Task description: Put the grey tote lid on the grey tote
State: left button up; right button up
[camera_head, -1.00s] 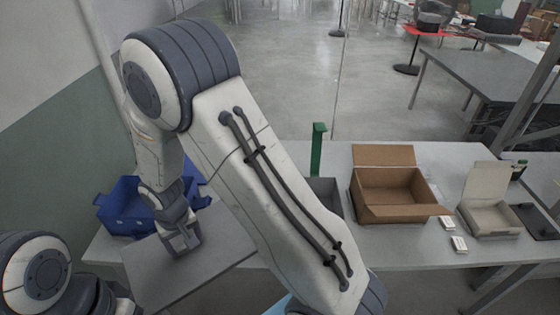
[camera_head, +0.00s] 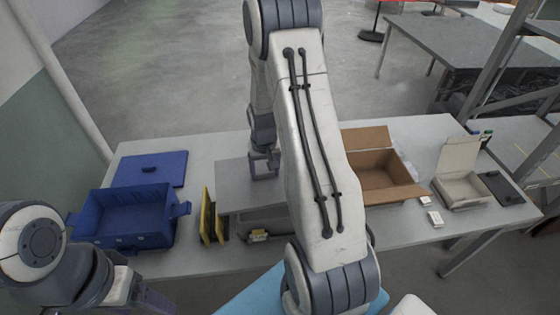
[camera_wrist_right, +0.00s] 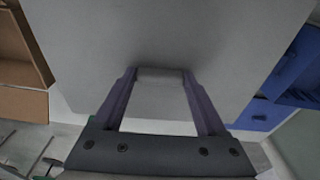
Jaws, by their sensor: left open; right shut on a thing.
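The grey tote lid (camera_head: 232,180) is a flat grey slab with a handle, left of my right arm in the head view. My right gripper (camera_head: 264,166) is shut on the handle, and the lid fills most of the right wrist view (camera_wrist_right: 220,45). Grey box-like surfaces, apparently the grey tote (camera_head: 250,224), show just below the lid's near edge. The lid and my right arm hide most of it, so I cannot tell whether they touch. My left gripper (camera_head: 140,298) is open and empty at the lower left, near the table's front edge.
A blue tote (camera_head: 92,219) stands open at the left, with a blue lid (camera_head: 150,169) behind it. Yellow and black items (camera_head: 208,216) stand beside it. An open cardboard box (camera_head: 392,190) and a small pale box (camera_head: 462,188) stand to the right.

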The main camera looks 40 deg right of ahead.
jog(key=shift+m, duration=0.4)
jog(key=d, duration=0.1)
jog(key=s+d, duration=0.1)
jog(key=d, duration=0.2)
jog(key=shift+s+d+r, duration=0.1)
jog(key=shift+s+r, duration=0.05)
jog(key=shift+s, duration=0.25)
notch_tip(320, 180, down, 7)
jog(key=b, duration=0.5)
jog(key=shift+f+b, duration=0.6)
jog(key=shift+f, duration=0.25)
dwell(1.5)
jog(key=o, duration=1.5)
jog(key=shift+s, duration=0.1)
jog(key=shift+r, duration=0.1)
jog(key=shift+r+p, duration=3.2)
jog(key=shift+r, duration=0.7)
